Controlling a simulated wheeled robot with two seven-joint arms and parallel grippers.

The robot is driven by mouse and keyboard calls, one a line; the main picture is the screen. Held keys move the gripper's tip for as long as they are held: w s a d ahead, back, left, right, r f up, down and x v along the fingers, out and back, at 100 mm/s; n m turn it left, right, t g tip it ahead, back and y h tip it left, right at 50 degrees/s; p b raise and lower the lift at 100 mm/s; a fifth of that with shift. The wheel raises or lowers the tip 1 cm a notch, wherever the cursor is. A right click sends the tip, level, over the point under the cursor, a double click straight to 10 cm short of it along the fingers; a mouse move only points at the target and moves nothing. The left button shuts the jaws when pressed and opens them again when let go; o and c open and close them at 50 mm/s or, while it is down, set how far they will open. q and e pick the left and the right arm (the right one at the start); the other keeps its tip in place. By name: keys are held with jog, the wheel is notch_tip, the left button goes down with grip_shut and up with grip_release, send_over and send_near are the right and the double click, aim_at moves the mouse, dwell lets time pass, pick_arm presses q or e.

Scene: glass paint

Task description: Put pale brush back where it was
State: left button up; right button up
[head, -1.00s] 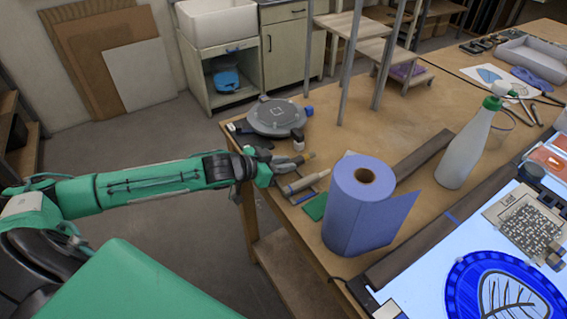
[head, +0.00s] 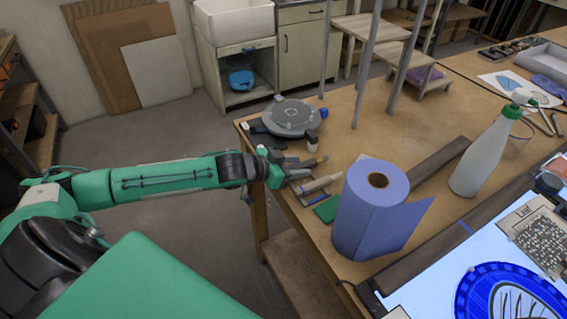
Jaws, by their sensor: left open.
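A slim brush-like tool (head: 311,163) with a tan tip lies on the table's left part, beside the turntable; it looks like the pale brush, but it is small and its near end is close to my gripper. My left gripper (head: 284,168) is at the table's left edge, at the near end of that tool and of a pale cylindrical tool (head: 319,185). The gripper is open. The fingers are small and dark here, and I cannot tell whether they touch anything. My right gripper is not in view.
A grey round turntable (head: 291,118) stands behind the gripper. A white spray bottle (head: 480,158) and a lit panel (head: 437,287) are farther right.

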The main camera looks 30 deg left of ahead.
pick_arm(q)
jog(key=v, duration=1.3)
jog(key=shift+s, duration=0.2)
dwell(0.7)
jog(key=shift+a+r, duration=0.1)
jog(key=shift+a, duration=0.1)
